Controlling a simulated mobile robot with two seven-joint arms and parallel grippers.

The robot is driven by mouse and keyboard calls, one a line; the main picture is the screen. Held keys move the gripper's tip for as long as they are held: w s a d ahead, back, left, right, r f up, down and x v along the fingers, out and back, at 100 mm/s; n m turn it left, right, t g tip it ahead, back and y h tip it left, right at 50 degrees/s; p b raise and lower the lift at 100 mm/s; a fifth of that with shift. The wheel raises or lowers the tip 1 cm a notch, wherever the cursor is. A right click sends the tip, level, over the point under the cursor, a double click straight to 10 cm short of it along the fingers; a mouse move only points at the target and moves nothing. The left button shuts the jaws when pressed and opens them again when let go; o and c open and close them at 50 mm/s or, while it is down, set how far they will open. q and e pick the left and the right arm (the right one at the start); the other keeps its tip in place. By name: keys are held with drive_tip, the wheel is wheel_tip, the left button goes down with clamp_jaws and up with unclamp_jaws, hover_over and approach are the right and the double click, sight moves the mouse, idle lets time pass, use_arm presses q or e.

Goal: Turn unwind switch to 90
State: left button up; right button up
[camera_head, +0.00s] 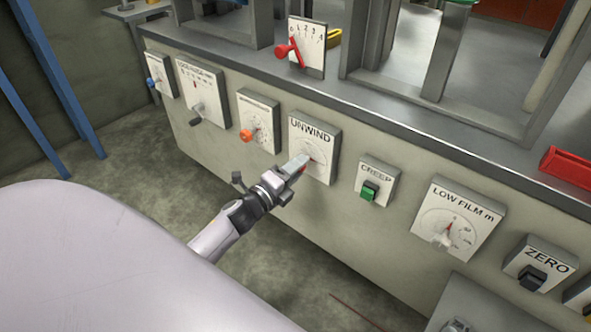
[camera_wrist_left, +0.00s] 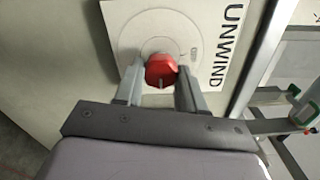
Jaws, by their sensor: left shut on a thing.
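The UNWIND switch panel (camera_head: 325,134) is a white plate with a round dial on the front of the beige cabinet. In the head view my left gripper (camera_head: 303,163) reaches the lower part of this panel and covers most of the knob. In the left wrist view the red knob (camera_wrist_left: 161,71) sits in the middle of the dial. My left gripper (camera_wrist_left: 160,85) has one finger on each side of it and is shut on it. A light mark shows on the knob's lower side. The dial's numbers are too small to read. My right gripper is not in view.
Left of the panel is an orange-knob dial (camera_head: 259,122). A red-lever gauge (camera_head: 307,50) stands above on the ledge.

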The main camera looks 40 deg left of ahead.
use_arm(q)
drive_tip(key=o, duration=1.1)
drive_tip(key=shift+c, duration=0.2)
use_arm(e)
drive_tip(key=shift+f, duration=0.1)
use_arm(q)
drive_tip(key=s+p, duration=0.1)
drive_tip(key=s, duration=0.6)
drive_tip(key=shift+a+p, duration=0.25)
drive_tip(key=shift+p, duration=0.1)
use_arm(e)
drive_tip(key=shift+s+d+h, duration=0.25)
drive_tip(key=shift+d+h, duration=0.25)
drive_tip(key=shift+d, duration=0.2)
